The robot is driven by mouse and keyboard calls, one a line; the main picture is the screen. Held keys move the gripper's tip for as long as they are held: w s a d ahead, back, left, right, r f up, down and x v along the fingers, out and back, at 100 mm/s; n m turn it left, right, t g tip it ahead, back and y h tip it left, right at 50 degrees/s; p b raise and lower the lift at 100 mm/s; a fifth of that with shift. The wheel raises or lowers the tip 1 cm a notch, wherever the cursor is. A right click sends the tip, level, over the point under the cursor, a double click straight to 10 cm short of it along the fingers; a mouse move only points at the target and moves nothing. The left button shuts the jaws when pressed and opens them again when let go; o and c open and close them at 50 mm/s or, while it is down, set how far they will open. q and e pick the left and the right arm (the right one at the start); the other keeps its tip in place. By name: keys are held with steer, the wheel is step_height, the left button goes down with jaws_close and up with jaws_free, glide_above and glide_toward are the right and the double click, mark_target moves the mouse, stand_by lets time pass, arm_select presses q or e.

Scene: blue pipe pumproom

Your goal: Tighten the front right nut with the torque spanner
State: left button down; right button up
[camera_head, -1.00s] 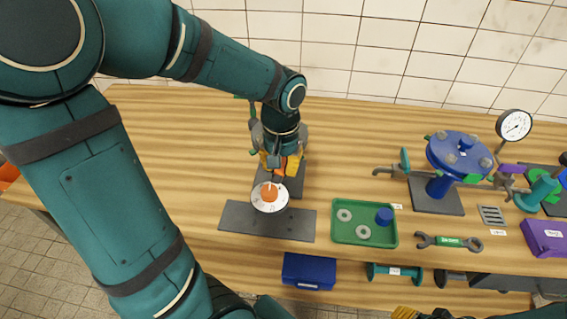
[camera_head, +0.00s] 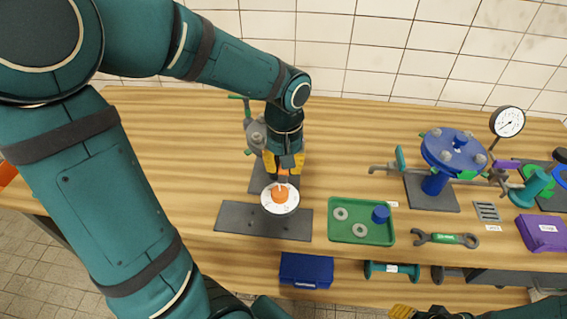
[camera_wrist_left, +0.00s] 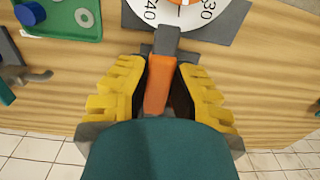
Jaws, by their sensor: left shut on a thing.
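My left gripper (camera_head: 284,165) is shut on the orange handle of the torque spanner (camera_head: 281,196), which also shows between the yellow fingers in the left wrist view (camera_wrist_left: 158,88). The spanner's white numbered dial is over the dark mat (camera_head: 260,222); I cannot tell whether it touches. The blue flange (camera_head: 440,154) stands at the right on a pedestal, with several grey nuts on top. Its front right nut (camera_head: 480,163) is far from the spanner. My right gripper (camera_head: 403,312) is only partly in view at the bottom edge, its fingers' opening unclear.
A green tray (camera_head: 336,232) with two washers and a blue cap lies right of the mat. A spanner (camera_head: 446,239), a purple box (camera_head: 541,234) and a gauge (camera_head: 508,122) are further right. A grey fitting (camera_head: 256,133) stands behind my left gripper.

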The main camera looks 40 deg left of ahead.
arm_select(q)
steer(key=shift+r, duration=0.4)
steer(key=shift+r+p, duration=1.55)
steer(key=shift+r, duration=0.05)
